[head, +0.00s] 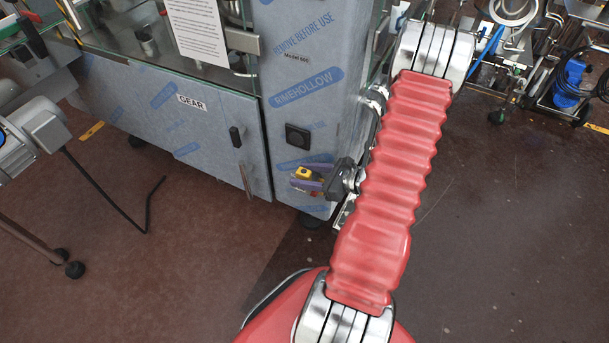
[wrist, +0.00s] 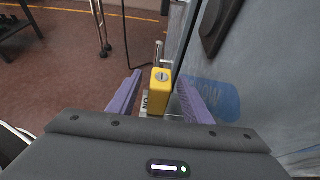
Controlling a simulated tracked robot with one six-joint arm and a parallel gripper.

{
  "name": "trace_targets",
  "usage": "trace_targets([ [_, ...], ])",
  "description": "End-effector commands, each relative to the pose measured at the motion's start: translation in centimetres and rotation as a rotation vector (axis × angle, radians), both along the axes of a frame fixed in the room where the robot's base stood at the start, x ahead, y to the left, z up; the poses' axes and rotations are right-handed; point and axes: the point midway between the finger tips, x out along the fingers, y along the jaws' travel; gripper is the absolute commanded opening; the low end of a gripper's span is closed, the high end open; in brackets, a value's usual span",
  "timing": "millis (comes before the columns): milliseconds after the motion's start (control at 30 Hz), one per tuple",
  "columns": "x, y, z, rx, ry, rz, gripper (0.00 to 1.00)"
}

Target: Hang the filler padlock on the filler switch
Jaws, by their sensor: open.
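The yellow padlock (head: 303,172) is near the lower part of the film-wrapped machine's corner post. In the wrist view the padlock (wrist: 160,92) sits between the two purple fingers of my gripper (wrist: 158,76), with a gap on each side. Its round keyhole faces the camera. My gripper (head: 300,177) is open around the padlock, close to the film-covered panel. A pale label with dark letters partly shows beside the padlock's lower end. I cannot make out the switch clearly, nor whether the padlock's shackle passes through anything.
The film-wrapped machine (head: 170,110) has a door with a dark handle (head: 235,136) and a black square fitting (head: 297,136). A black bent rod or cable (head: 148,205) is at the left. Hoses and a blue item (head: 570,80) are at the back right. The floor on the right is clear.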

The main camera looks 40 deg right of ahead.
Motion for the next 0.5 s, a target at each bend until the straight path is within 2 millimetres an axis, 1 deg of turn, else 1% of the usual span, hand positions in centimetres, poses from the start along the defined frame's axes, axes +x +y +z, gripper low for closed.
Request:
trace_targets([
  [267, -0.2, -0.1, 0.1, 0.0, -0.001, 0.0, 0.45],
  [367, -0.6, -0.3, 0.3, 0.0, -0.001, -0.002, 0.45],
  [500, -1.8, -0.7, 0.8, -0.001, -0.001, -0.003, 0.45],
])
